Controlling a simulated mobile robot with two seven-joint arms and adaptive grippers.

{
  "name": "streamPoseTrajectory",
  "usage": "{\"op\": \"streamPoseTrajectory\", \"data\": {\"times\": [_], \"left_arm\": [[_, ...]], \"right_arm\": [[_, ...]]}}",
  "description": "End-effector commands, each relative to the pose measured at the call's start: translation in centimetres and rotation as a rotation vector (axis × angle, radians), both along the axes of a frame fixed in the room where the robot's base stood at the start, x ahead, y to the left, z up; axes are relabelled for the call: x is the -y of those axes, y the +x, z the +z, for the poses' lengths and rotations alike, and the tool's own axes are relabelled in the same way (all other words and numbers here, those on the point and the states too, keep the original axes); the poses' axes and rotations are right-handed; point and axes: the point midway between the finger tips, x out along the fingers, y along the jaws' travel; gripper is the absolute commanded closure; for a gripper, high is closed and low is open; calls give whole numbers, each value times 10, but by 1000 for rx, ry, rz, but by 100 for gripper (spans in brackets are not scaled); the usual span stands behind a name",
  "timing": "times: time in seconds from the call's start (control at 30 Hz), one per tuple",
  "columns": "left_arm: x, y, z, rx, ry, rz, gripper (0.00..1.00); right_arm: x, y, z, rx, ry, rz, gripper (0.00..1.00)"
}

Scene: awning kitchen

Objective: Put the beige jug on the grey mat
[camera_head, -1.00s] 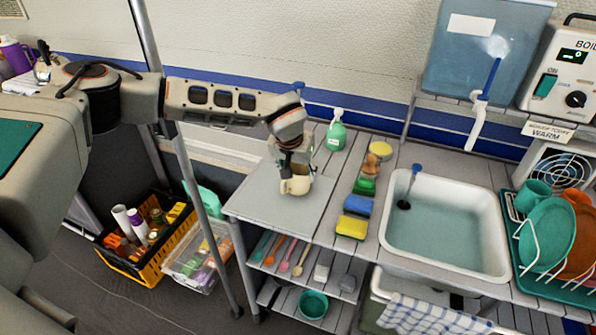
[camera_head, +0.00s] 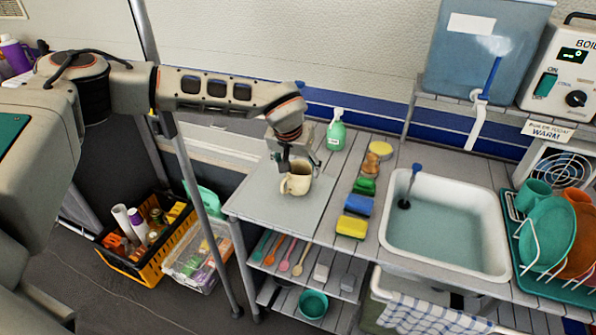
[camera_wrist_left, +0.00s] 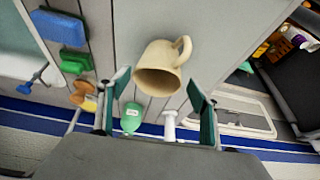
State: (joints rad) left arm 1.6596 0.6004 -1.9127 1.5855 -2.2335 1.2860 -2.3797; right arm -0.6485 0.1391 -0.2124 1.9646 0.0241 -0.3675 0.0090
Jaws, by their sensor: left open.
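The beige jug (camera_head: 298,184) stands on the grey mat (camera_head: 270,207) at the left end of the counter, its handle toward the front left. My left gripper (camera_head: 292,163) is open just behind and above the jug. In the left wrist view the jug (camera_wrist_left: 157,76) shows its open mouth just beyond the two spread fingers, with clear space on both sides. The bare mat (camera_wrist_left: 215,30) shows around it. My right gripper is not in view.
A green soap bottle (camera_head: 336,131) stands behind the mat. Blue (camera_head: 358,204) and yellow (camera_head: 352,227) sponges and brushes lie to its right, before the sink (camera_head: 440,262). A metal pole (camera_head: 190,170) rises left of the counter.

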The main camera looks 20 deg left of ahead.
Motion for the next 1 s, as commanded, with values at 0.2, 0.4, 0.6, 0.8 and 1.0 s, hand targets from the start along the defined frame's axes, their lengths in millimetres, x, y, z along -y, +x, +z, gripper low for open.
{"op": "streamPoseTrajectory", "data": {"times": [0.2, 0.4, 0.6, 0.8, 1.0], "left_arm": [[1, -17, 44, 4, -1, 0, 36], [1, -30, 73, 1, 0, 0, 36], [2, -36, 86, 0, 1, 0, 36], [2, -36, 87, -1, 1, 0, 36], [2, -36, 87, -1, 0, 0, 36]], "right_arm": [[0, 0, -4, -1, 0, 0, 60], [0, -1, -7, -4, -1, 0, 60], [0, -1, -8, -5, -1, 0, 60], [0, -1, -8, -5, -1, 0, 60], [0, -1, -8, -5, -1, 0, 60]]}}
